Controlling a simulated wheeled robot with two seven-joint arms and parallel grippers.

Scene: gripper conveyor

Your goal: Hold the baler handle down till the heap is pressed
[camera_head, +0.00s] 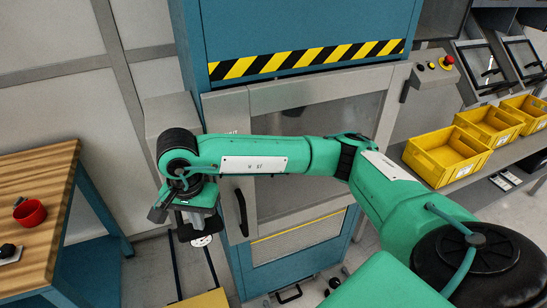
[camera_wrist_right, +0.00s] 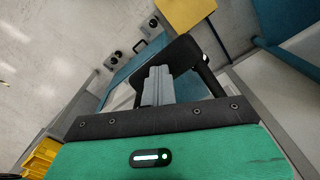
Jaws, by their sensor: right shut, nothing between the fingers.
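The baler (camera_head: 300,30) is a blue machine with a yellow and black striped band and a pale door with a dark window (camera_head: 330,115). No heap can be made out inside. A black handle (camera_head: 241,213) stands upright at the door's left side. My right arm reaches across the door from the right. My right gripper (camera_head: 197,236) points down, left of that handle, shut and empty. In the right wrist view, the gripper (camera_wrist_right: 168,68) shows with a dark bar (camera_wrist_right: 204,76) close beside it; I cannot tell whether they touch. My left gripper is not in view.
Yellow bins (camera_head: 445,155) sit on a shelf at the right. A red button (camera_head: 447,62) is on the baler's control panel. Floor shows between bench and baler.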

